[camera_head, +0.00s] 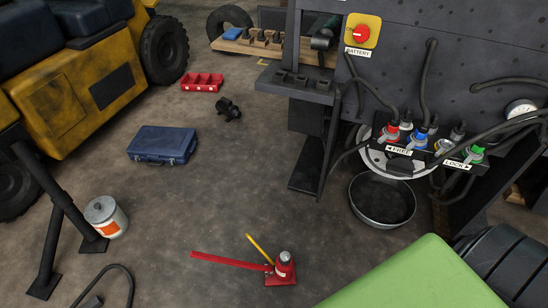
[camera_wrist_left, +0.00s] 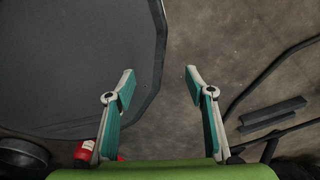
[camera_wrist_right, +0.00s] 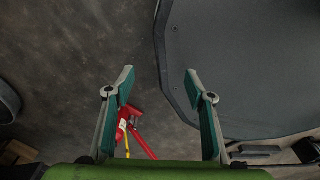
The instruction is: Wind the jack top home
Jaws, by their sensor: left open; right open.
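The red bottle jack (camera_head: 283,270) stands upright on the floor at the bottom middle of the head view, with a grey round top (camera_head: 285,256). A long red bar (camera_head: 228,260) and a thin yellow rod (camera_head: 259,248) reach out from beside it. In the right wrist view the jack (camera_wrist_right: 123,127) shows partly behind a finger of my right gripper (camera_wrist_right: 159,71), which is open and empty. The floor lies well beyond its fingertips. My left gripper (camera_wrist_left: 159,72) is open and empty. Neither gripper shows in the head view, and neither touches the jack.
A blue case (camera_head: 162,144), a red tray (camera_head: 202,82) and a white can (camera_head: 105,216) stand on the floor. A black pan (camera_head: 382,199) sits below the connector panel (camera_head: 425,146) with its hoses. Open floor surrounds the jack on its left.

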